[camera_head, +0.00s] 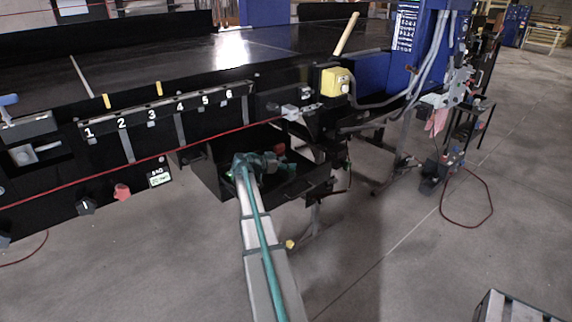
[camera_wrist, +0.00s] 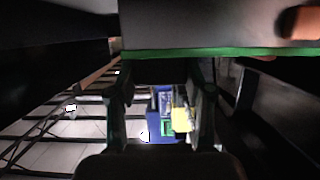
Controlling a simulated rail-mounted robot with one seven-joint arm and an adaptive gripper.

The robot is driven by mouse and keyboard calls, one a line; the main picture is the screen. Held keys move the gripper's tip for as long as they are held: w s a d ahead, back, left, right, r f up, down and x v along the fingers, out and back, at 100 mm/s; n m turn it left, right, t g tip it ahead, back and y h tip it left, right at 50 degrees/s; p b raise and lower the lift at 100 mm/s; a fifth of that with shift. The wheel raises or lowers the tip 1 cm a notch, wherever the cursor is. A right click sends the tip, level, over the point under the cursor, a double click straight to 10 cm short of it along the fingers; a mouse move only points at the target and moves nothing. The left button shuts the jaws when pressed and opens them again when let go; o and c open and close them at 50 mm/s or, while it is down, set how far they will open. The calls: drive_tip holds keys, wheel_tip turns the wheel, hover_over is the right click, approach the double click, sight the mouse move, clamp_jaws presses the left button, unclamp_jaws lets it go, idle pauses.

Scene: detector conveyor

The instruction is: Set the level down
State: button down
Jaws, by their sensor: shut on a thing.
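My gripper (camera_wrist: 160,72) is shut, its two dark fingers reaching up the wrist view. A grey slab with a green lower edge (camera_wrist: 215,38) lies across the fingertips. It seems to be the level, but its full shape is cut off by the frame. In the head view, my arm reaches into a black tray (camera_head: 210,178) below the conveyor. The teal wrist end (camera_head: 258,161) is over the tray. The level cannot be picked out clearly there, and the fingertips are too small to make out.
A small red thing (camera_head: 280,149) shows at the tray's far side. The conveyor (camera_head: 150,65) with a numbered rail (camera_head: 165,115) stands behind and left. A yellow box (camera_head: 335,82) and a blue post (camera_head: 403,50) stand right of it. Open floor (camera_head: 420,260) lies right.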

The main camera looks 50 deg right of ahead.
drive_tip(key=shift+c, duration=2.2)
unclamp_jaws()
drive_tip(key=shift+r+p, duration=0.15)
drive_tip(key=shift+p, duration=0.2)
drive_tip(key=shift+w+a, duration=0.1)
drive_tip(key=shift+a, duration=0.25)
drive_tip(key=b+v, duration=0.2)
drive_tip(key=v, duration=0.9)
drive_tip(key=shift+a+r, duration=0.1)
drive_tip(key=shift+r, duration=0.1)
